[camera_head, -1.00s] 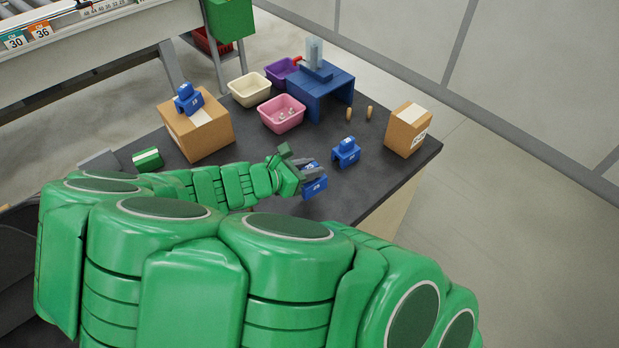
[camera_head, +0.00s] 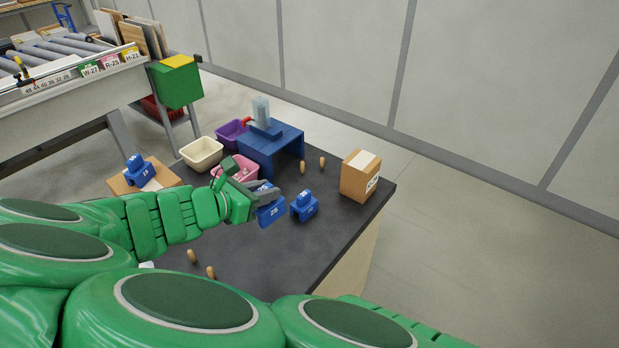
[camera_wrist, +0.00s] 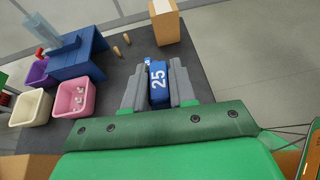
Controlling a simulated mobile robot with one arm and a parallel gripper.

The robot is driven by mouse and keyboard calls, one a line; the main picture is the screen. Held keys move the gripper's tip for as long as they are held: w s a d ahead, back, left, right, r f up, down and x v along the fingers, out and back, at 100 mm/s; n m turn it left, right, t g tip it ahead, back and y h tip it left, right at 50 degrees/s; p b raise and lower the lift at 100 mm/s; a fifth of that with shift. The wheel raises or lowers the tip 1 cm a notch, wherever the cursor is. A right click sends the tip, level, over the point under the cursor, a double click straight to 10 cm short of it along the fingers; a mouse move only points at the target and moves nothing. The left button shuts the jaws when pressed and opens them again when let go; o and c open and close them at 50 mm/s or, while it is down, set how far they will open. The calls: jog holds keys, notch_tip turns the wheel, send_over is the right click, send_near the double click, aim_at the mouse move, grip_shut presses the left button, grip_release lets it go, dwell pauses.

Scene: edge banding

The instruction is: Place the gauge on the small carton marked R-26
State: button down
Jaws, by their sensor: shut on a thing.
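My gripper (camera_head: 256,197) is shut on a blue gauge marked 25 (camera_head: 271,212), held above the dark table. In the wrist view the gauge (camera_wrist: 158,88) sits between the two grey fingers. A second blue gauge (camera_head: 304,207) stands on the table just right of it. A small brown carton (camera_head: 358,180) stands near the table's right edge, with a pale strip on top and a white label too small to read. It also shows at the top of the wrist view (camera_wrist: 167,28). A third blue gauge (camera_head: 138,170) sits on another brown carton (camera_head: 165,178) at the left, partly behind my arm.
A blue bench-like stand (camera_head: 270,150) with a clear block on it stands behind, beside purple (camera_head: 231,132), cream (camera_head: 201,153) and pink (camera_head: 238,166) bins. Wooden pegs (camera_head: 303,167) stand between stand and small carton. Two more pegs (camera_head: 201,265) are nearer me.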

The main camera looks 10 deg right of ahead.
jog(key=w+d+r+m+g+h, duration=0.1)
jog(key=w+d+r, duration=0.2)
jog(key=d, duration=0.6)
jog(key=w+d+r+m+g, duration=0.1)
jog(key=w+d+r, duration=0.15)
jog(key=d, duration=0.65)
jog(key=w+d+r+m+g+h, duration=0.1)
jog(key=w+d+r+m+g, duration=0.15)
jog(key=d, duration=0.55)
jog(key=t, duration=0.1)
send_over(362, 160)
jog(key=shift+f, duration=4.95)
jog(key=shift+f+n, duration=0.45)
jog(key=shift+f, duration=0.95)
jog(key=shift+f, duration=0.1)
jog(key=c, duration=0.9)
grip_release()
